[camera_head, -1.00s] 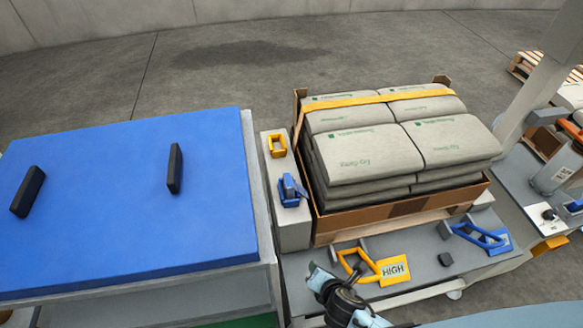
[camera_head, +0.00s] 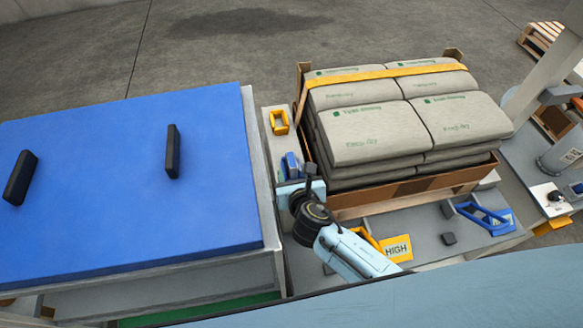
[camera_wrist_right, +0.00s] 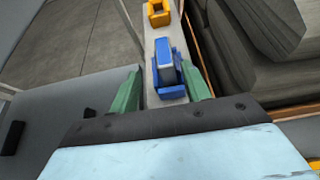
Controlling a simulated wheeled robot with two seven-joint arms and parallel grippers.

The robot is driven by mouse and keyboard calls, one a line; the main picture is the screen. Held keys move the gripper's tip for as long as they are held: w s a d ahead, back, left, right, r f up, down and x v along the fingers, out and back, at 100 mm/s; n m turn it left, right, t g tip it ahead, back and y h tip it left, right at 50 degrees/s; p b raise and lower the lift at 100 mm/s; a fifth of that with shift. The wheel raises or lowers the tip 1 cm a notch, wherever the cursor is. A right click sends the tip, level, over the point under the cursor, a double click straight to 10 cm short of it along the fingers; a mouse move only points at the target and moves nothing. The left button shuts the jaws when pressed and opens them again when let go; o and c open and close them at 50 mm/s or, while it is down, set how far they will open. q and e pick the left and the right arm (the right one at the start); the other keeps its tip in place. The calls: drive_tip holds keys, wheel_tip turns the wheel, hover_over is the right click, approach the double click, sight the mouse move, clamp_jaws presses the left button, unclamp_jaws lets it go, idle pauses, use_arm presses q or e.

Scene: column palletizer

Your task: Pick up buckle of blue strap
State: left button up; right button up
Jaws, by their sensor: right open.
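The blue buckle (camera_head: 290,166) of the strap sits on a narrow grey ledge (camera_head: 271,140) between the blue-topped table and the stack of bags. In the right wrist view the blue buckle (camera_wrist_right: 166,72) lies between the two green fingertips, with its near part close to the gripper body. My right gripper (camera_head: 291,182) reaches over the ledge and hides part of the buckle in the head view. In the right wrist view my right gripper (camera_wrist_right: 165,92) is open around the buckle, with gaps at the sides. Whether it touches the buckle cannot be told. My left gripper is not in view.
A yellow buckle (camera_head: 279,121) lies farther along the ledge, and also shows in the wrist view (camera_wrist_right: 158,13). The boxed stack of bags (camera_head: 370,135) rises right of the ledge. The blue-topped table (camera_head: 110,190) stands left.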

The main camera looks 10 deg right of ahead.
sight(293, 165)
drive_tip(key=x, duration=0.1)
drive_tip(key=b+x, duration=0.1)
drive_tip(key=x, duration=0.3)
drive_tip(key=shift+w+d+r+b, duration=0.2)
drive_tip(key=shift+d+b, duration=0.1)
drive_tip(key=shift+d, duration=0.05)
drive_tip(key=shift+c, duration=0.2)
clamp_jaws()
